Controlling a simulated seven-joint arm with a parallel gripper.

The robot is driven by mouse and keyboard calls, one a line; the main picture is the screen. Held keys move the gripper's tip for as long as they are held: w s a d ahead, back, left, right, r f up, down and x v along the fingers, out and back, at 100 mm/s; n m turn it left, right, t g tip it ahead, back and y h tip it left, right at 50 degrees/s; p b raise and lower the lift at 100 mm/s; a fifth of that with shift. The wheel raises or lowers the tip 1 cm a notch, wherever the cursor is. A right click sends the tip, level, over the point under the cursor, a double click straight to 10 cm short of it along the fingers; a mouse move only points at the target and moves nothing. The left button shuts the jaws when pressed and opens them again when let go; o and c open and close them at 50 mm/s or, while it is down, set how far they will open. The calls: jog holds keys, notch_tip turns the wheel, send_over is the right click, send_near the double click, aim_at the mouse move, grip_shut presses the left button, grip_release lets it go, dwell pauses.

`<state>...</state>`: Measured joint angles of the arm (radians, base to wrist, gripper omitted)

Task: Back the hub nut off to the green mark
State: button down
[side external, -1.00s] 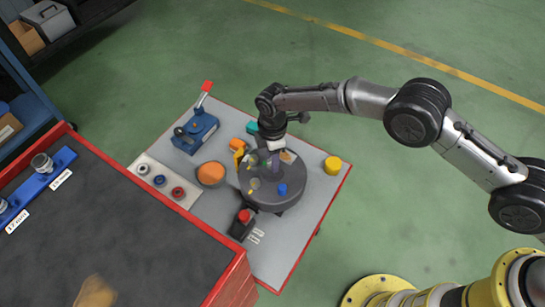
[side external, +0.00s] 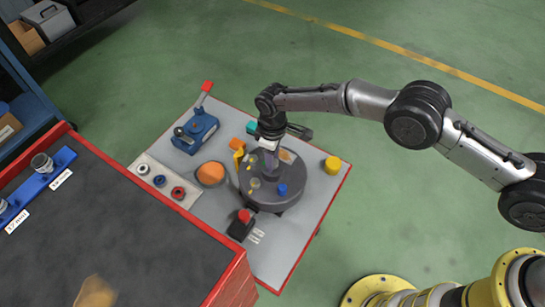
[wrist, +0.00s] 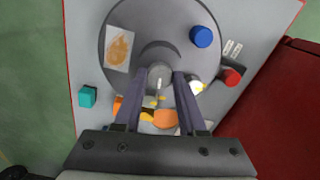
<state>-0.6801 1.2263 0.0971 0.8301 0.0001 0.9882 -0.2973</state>
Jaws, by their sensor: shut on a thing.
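The hub is a round dark grey disc (side external: 290,197) on the grey bench top, and it fills the upper middle of the wrist view (wrist: 120,75). The hub nut (wrist: 159,76) is a small grey piece at the disc's centre, partly hidden by the fingers. My gripper (wrist: 159,80) reaches down over the centre, with one finger on each side of the nut, shut on it. In the side external view my gripper (side external: 269,155) hides the nut. I cannot make out a green mark in either view.
On the disc are a blue cap (side external: 282,190) and an orange-marked patch (wrist: 119,46). Around it stand a yellow cylinder (side external: 332,165), a red button on a black box (side external: 243,216), an orange round pad (side external: 210,174), a teal block (wrist: 87,96) and a blue device (side external: 195,132).

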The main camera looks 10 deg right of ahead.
jog(key=shift+m, duration=0.6)
jog(key=shift+c, duration=2.4)
grip_release()
jog(key=shift+r, duration=0.1)
notch_tip(320, 180, up, 14)
